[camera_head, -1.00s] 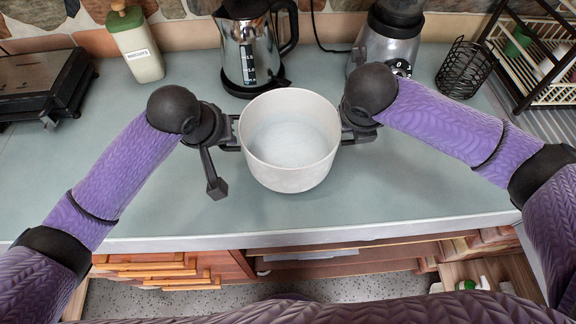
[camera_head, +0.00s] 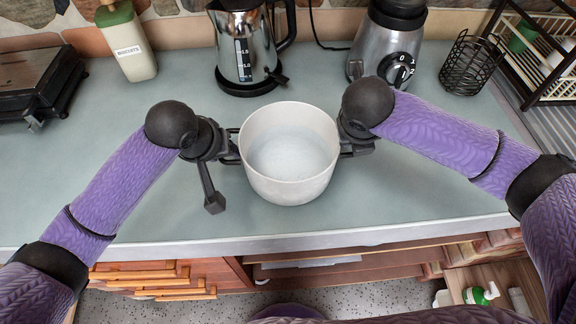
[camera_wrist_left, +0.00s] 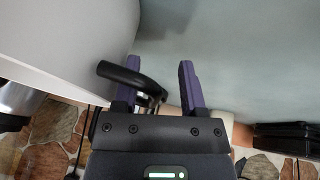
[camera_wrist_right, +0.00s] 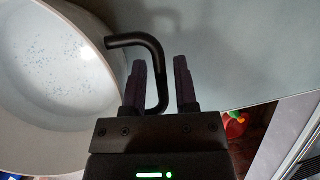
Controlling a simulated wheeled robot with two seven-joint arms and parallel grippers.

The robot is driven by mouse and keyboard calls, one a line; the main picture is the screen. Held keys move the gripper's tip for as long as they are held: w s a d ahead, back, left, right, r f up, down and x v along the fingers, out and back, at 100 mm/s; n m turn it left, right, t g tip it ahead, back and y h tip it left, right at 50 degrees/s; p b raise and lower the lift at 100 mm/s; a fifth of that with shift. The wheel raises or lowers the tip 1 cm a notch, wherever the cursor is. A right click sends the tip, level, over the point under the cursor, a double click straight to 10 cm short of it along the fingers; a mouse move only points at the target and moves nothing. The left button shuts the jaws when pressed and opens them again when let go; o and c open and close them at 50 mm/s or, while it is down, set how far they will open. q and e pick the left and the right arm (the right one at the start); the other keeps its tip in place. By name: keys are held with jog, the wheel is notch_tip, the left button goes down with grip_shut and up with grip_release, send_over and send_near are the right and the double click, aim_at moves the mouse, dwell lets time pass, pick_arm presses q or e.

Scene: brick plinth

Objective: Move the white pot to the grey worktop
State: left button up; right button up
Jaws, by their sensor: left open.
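The white pot (camera_head: 290,185) is upright above the front middle of the grey worktop (camera_head: 400,205); whether its base touches the surface I cannot tell. Its wall also shows in the left wrist view (camera_wrist_left: 85,35) and the right wrist view (camera_wrist_right: 100,125). My left gripper (camera_head: 232,148) is at its left handle, jaws apart; in the left wrist view the dark handle (camera_wrist_left: 125,73) lies by one finger. My right gripper (camera_head: 357,146) is at its right side. In the right wrist view the bent black handle (camera_wrist_right: 158,75) passes between its narrowly spaced fingers.
A kettle (camera_head: 243,55) and a blender (camera_head: 385,50) stand behind the pot. A bottle (camera_head: 128,45) and a dark appliance (camera_head: 30,85) are at the back left. A wire holder (camera_head: 468,65) and dish rack (camera_head: 540,55) are at the right. The worktop's front edge (camera_head: 300,241) is near.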

pick_arm(q)
jog(key=shift+d+r, duration=0.15)
jog(key=shift+r, duration=0.05)
pick_arm(e)
jog(key=shift+a, duration=0.1)
jog(key=shift+d+f, duration=0.15)
jog(key=shift+d, duration=0.05)
pick_arm(q)
jog(key=v, duration=1.2)
pick_arm(e)
jog(key=shift+s+d, duration=0.1)
jog(key=shift+d, duration=0.05)
pick_arm(q)
jog(key=shift+w+d, duration=0.1)
jog(key=shift+w, duration=0.05)
pick_arm(e)
jog(key=o, duration=0.4)
jog(key=shift+c, duration=0.2)
jog(key=v, duration=0.6)
jog(key=a+v, duration=0.1)
jog(key=v, duration=0.2)
jog(key=shift+w+a, duration=0.1)
jog(key=shift+w, duration=0.2)
pick_arm(q)
jog(key=shift+f, duration=0.1)
pick_arm(e)
jog(key=shift+y, duration=0.3)
